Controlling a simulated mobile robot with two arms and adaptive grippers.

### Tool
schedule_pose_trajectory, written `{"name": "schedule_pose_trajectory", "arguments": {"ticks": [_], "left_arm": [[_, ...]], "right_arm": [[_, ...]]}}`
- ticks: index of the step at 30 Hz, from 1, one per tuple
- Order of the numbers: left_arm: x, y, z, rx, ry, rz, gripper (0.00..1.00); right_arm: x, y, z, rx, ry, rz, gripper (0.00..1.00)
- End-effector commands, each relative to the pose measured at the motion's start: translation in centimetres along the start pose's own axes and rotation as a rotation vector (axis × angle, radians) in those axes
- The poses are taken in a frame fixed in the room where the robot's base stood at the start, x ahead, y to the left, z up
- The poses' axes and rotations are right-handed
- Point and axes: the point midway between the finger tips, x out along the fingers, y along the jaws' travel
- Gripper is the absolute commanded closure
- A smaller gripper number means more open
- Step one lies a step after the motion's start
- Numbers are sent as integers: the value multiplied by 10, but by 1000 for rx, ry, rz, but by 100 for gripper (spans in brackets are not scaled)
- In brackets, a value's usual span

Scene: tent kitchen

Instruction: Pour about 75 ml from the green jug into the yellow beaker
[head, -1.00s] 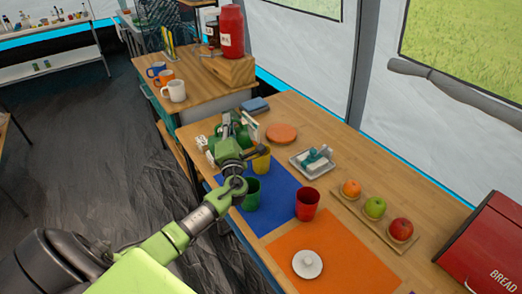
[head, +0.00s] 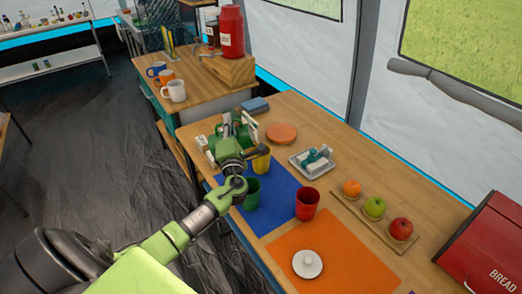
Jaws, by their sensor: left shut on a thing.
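My left gripper (head: 231,138) reaches in over the table's far left part and is shut on the green jug (head: 244,136). The gripper and wrist hide much of the jug, so its tilt and any liquid in it cannot be told. The yellow beaker (head: 262,160) stands just right of and nearer than the gripper, at the far part of the blue mat (head: 276,184), partly hidden by the wrist. A green beaker (head: 252,196) and a red beaker (head: 307,206) stand nearer on the mat. My right gripper is not in view.
An orange mat (head: 340,262) with a white lid (head: 307,264) lies in front. A dish (head: 312,163), a fruit board (head: 378,222) and a red bread box (head: 490,250) stand along the right. A round orange board (head: 282,133) and a blue item (head: 255,106) lie behind.

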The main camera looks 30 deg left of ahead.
Motion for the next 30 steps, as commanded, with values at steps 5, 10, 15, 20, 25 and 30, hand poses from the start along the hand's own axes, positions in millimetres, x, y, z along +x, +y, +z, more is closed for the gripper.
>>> {"name": "schedule_pose_trajectory", "arguments": {"ticks": [5,10,15,20,25,30], "left_arm": [[1,2,1,3,-2,3,100],[1,2,1,6,-2,3,100],[1,2,2,7,-2,3,100],[1,3,3,15,-4,3,100],[1,2,3,17,-4,3,100],[-1,-5,-6,-31,7,2,100]], "right_arm": [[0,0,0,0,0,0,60],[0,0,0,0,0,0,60],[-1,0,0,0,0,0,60],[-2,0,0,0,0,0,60],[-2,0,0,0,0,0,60],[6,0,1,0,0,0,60]]}}
